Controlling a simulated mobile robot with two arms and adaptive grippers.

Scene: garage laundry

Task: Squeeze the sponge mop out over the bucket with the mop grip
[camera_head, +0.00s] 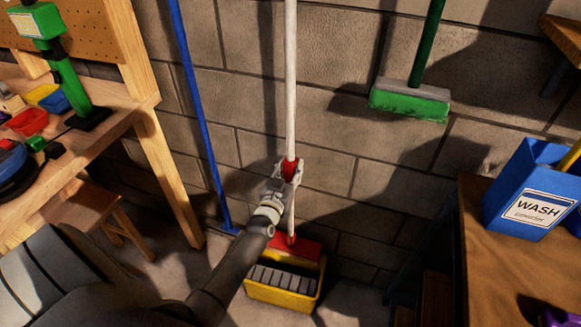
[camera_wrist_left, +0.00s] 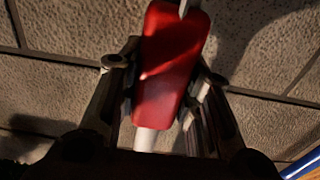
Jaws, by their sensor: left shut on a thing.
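The sponge mop has a white pole (camera_head: 290,80) that stands nearly upright by the block wall. Its red mop grip (camera_head: 290,169) sits partway down the pole, and its red head (camera_head: 297,245) is at the lower end. The yellow bucket (camera_head: 257,294) with a grey slatted part stands on the floor under the head; I cannot tell whether they touch. My left gripper (camera_head: 284,177) is shut on the mop grip. In the left wrist view the fingers (camera_wrist_left: 163,85) lie on both sides of the red grip (camera_wrist_left: 168,55). My right gripper is out of view.
A blue-handled tool (camera_head: 196,100) leans on the wall to the left. A green brush (camera_head: 410,101) hangs on the wall to the right. A wooden workbench (camera_head: 110,135) is at left. A table (camera_head: 500,270) with a blue WASH box (camera_head: 520,190) is at right.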

